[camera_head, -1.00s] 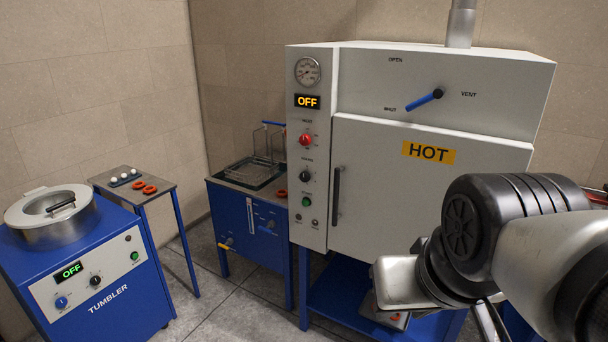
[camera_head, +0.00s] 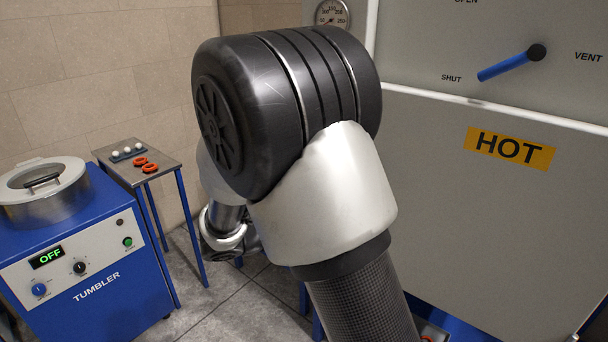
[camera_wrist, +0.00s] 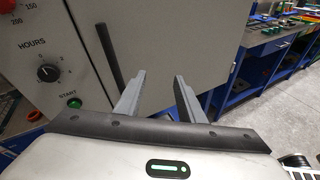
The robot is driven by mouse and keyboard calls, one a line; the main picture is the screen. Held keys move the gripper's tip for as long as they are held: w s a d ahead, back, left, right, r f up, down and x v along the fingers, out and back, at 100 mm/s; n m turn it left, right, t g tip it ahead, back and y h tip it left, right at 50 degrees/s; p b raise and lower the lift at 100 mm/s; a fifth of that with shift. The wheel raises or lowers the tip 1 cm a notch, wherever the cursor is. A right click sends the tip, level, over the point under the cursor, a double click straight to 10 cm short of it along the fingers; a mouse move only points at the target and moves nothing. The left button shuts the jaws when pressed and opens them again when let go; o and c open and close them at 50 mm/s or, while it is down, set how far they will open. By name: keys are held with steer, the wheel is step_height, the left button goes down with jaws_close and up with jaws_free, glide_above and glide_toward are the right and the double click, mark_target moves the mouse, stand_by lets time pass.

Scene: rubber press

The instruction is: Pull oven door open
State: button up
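The oven door (camera_head: 480,215) is a grey panel with an orange HOT label, and it looks closed. In the wrist view the oven door (camera_wrist: 185,38) fills the upper middle, with its dark upright bar handle (camera_wrist: 109,57) left of centre. My gripper (camera_wrist: 160,80) is open, its two grey fingers apart and nothing between them. The handle lies to the left of the fingers in that view, outside the gap. I cannot tell how far the fingertips are from the door. In the head view my arm covers the handle and most of the control panel.
The oven's control panel (camera_wrist: 50,85) with hours knob and green start button is at left in the wrist view. A blue tumbler (camera_head: 95,265) and a small table (camera_head: 158,170) with orange rings stand left. A blue vent lever (camera_head: 505,67) sits above the door. Bare floor lies between.

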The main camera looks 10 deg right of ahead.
steer(key=w+a+f+n+t+h+b, duration=0.1)
steer(key=w+a+f+n+t, duration=0.2)
steer(key=w+a+n+t, duration=0.25)
steer(key=x, duration=1.8)
steer(key=shift+s+f+g, duration=0.2)
steer(key=shift+f+g, duration=0.05)
steer(key=shift+g, duration=0.2)
steer(key=shift+d, duration=0.15)
steer(key=shift+c, duration=0.2)
jaws_close()
